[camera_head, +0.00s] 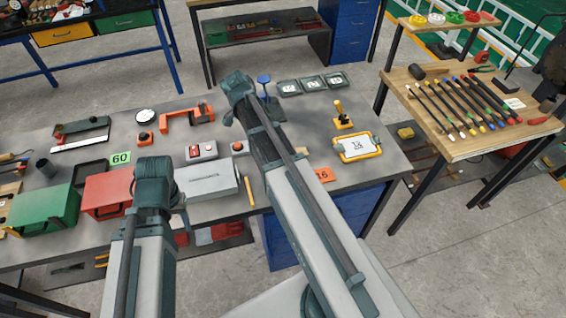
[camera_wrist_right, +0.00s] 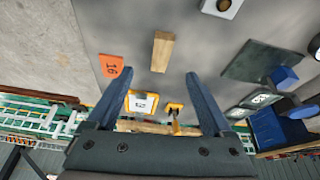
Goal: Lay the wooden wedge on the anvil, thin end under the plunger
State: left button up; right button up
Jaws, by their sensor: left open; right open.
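I cannot make out anvil or plunger clearly.
An orange tag (camera_head: 323,175) lies right of the wedge. A grey box (camera_head: 208,182), red box (camera_head: 106,195) and switch boxes (camera_head: 202,151) stand left. A yellow-framed tray (camera_head: 358,147) and yellow clamp (camera_head: 343,118) are right.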

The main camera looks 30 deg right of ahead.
jog(key=shift+m, duration=0.4)
jog(key=b+x, duration=0.7)
jog(key=x, duration=0.1)
jog(key=shift+d, duration=0.1)
pick_arm(q)
notch_tip(320, 180, down, 8)
jog(key=b, duration=0.1)
jog(key=shift+s+a, duration=0.2)
jog(key=shift+s, duration=0.05)
pick_arm(e)
jog(key=shift+d+f, duration=0.25)
jog(key=shift+f, duration=0.05)
jog(key=b+x, duration=0.4)
jog(key=shift+w+f, duration=0.2)
jog(key=shift+f, duration=0.1)
jog(key=shift+d+f+b, duration=0.25)
jog(key=shift+f+b, duration=0.05)
jog(key=shift+b, duration=0.15)
pick_arm(q)
notch_tip(320, 180, down, 5)
jog(key=shift+r, duration=0.1)
pick_arm(e)
jog(key=shift+r, duration=0.1)
